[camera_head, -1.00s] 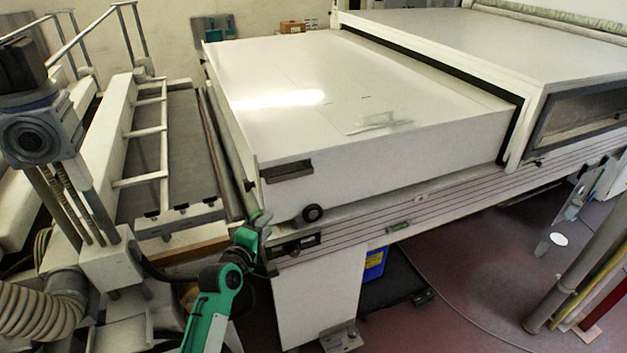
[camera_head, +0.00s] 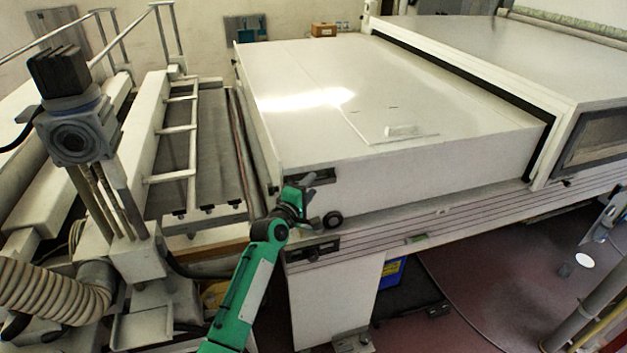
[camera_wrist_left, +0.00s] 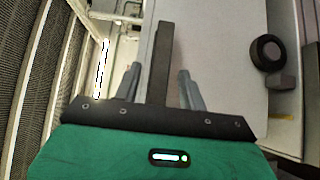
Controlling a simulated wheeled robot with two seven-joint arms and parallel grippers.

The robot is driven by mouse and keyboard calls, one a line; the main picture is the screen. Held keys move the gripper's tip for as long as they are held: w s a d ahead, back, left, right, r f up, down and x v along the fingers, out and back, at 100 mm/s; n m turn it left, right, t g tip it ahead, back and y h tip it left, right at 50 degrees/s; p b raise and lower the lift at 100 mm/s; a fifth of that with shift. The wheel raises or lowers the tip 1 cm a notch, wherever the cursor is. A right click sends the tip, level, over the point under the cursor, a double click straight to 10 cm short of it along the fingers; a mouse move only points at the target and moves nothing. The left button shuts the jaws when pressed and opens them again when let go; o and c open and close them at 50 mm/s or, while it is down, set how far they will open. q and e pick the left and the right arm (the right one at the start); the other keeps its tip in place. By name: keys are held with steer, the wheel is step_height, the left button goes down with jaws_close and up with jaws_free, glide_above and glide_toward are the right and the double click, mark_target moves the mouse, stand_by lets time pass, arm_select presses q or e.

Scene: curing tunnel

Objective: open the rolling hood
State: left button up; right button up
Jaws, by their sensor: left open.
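The rolling hood (camera_head: 430,156) is a large, low white cover on the long machine bed. A dark handle (camera_head: 322,178) sits at its near left corner, above a black round wheel or knob (camera_head: 333,219). My green left gripper (camera_head: 304,190) is at this handle and partly covers it. In the left wrist view, the dark handle bar (camera_wrist_left: 164,50) runs between the two open grey fingers (camera_wrist_left: 158,88), with a gap visible on each side. The black round part (camera_wrist_left: 266,53) lies to the right of the fingers. My right gripper is not in view.
A taller white fixed housing (camera_head: 490,55) with a side window stands to the right of the hood. A ladder-like white frame (camera_head: 170,150) and a grey conveyor lie to the left. The bed's side rail (camera_head: 450,225) runs below the hood. Open reddish floor lies at lower right.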

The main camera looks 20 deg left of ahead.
arm_select(q)
steer(key=shift+w+d, duration=0.25)
steer(key=shift+w, duration=1)
jaws_close()
